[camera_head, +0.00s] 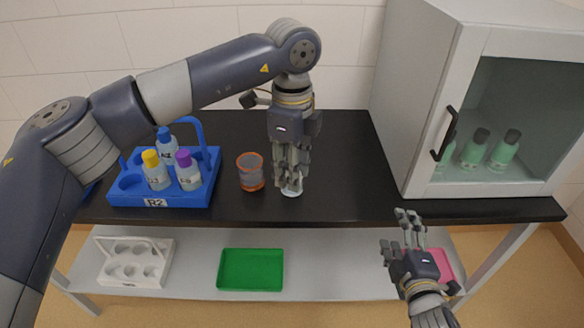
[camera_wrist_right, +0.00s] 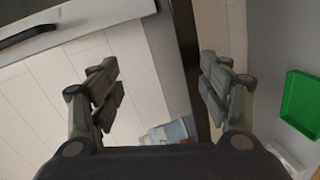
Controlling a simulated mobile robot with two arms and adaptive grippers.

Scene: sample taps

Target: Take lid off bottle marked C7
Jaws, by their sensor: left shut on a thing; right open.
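My left gripper (camera_head: 291,180) points down over the black counter in the head view, shut on a pale object (camera_head: 291,192). Only the bottom of that object shows below the fingers; its lid and any marking are hidden. A blue rack (camera_head: 157,200) labelled R2 holds a yellow-capped bottle (camera_head: 157,178), a purple-capped bottle (camera_head: 188,178) and a blue-capped bottle (camera_head: 167,150). I cannot read C7 on any bottle. My right gripper (camera_head: 403,230) is open and empty in front of the counter; its spread fingers (camera_wrist_right: 160,68) also show in the right wrist view.
A clear beaker with an orange rim (camera_head: 251,172) stands left of my left gripper. A cabinet (camera_head: 410,120) with several green bottles (camera_head: 475,150) stands at the right. The lower shelf holds a white rack (camera_head: 133,272), a green tray (camera_head: 250,270) and something pink (camera_head: 441,262).

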